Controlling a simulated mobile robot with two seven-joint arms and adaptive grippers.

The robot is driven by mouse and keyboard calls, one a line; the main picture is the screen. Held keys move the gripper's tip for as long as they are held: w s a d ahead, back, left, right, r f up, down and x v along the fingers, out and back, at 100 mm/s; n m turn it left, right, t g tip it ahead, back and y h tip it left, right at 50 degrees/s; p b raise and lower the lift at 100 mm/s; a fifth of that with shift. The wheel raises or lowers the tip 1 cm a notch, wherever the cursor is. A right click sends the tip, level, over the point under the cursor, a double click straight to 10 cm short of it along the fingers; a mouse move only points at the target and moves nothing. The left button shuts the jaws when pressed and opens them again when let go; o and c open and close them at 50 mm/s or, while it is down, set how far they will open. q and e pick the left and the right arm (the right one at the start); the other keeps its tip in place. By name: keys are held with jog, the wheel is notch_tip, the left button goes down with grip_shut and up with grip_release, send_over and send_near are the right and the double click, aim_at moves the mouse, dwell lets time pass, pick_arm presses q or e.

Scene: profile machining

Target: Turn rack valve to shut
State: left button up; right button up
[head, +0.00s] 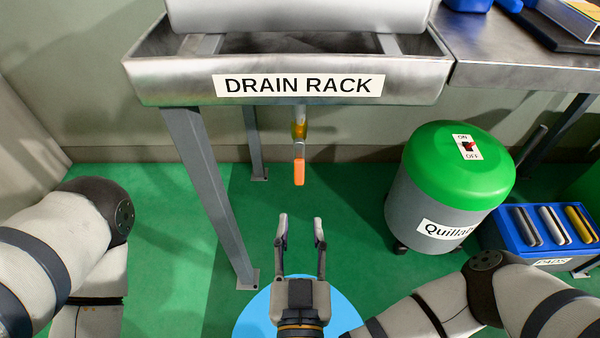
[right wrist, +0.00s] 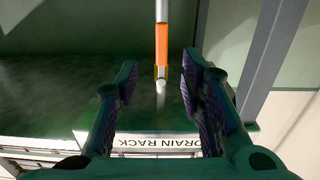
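The drain rack (head: 285,88) is a metal trough on grey legs with a "DRAIN RACK" label. Its valve hangs beneath the middle, with a brass body (head: 299,130) and an orange-ended lever (head: 299,172) that points down toward me. My right gripper (head: 301,220) is open and empty, in front of and below the lever, with a gap between them. In the right wrist view the orange lever (right wrist: 161,45) shows beyond and between the open fingertips (right wrist: 158,75). My left gripper is not in view; only my left arm shows at the left.
A grey drum with a green lid (head: 450,170) and an ON/OFF switch stands to the right. A blue bin with pads (head: 545,245) sits beside it. A rack leg (head: 210,190) stands left of the valve. Green floor is clear around the gripper.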

aim_at(299, 176)
jog(key=w+b, duration=0.2)
jog(key=w, duration=0.1)
jog(key=w+b, duration=0.2)
jog(key=w, duration=0.1)
jog(key=shift+w+a+f+b, duration=0.1)
jog(key=shift+f+b, duration=0.1)
jog(key=shift+b, duration=0.15)
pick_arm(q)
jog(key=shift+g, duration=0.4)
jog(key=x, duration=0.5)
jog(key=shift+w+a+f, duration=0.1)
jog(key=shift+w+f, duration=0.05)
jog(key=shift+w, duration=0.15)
pick_arm(e)
jog(key=w, duration=0.5)
jog(key=shift+w+r, duration=0.1)
jog(key=shift+r, duration=0.25)
grip_shut()
